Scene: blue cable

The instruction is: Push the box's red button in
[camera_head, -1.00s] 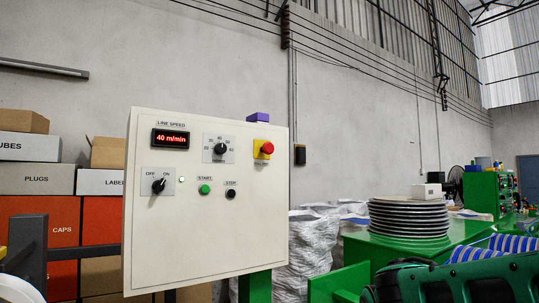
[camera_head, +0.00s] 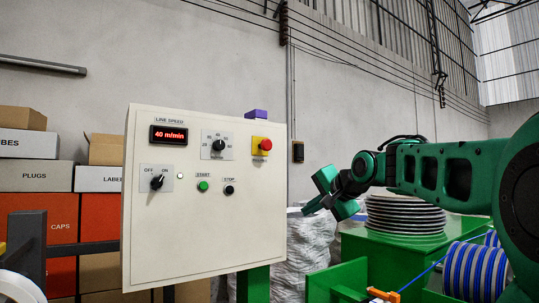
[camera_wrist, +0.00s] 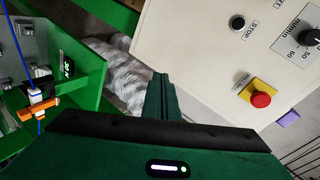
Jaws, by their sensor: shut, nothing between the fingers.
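The cream control box (camera_head: 205,240) stands upright left of centre in the head view. Its red button (camera_head: 265,144) is a mushroom head on a yellow square base, at the upper right of the panel. The red button also shows at the right of the wrist view (camera_wrist: 261,99). My gripper (camera_head: 308,212) is in the head view to the right of the box, lower than the button and apart from it. In the wrist view my gripper's fingers (camera_wrist: 160,84) are together with nothing between them, to the left of the button.
A black stop button (camera_head: 229,190), green start button (camera_head: 203,187) and two knobs share the panel. A purple block (camera_head: 257,114) sits at the box's top edge.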

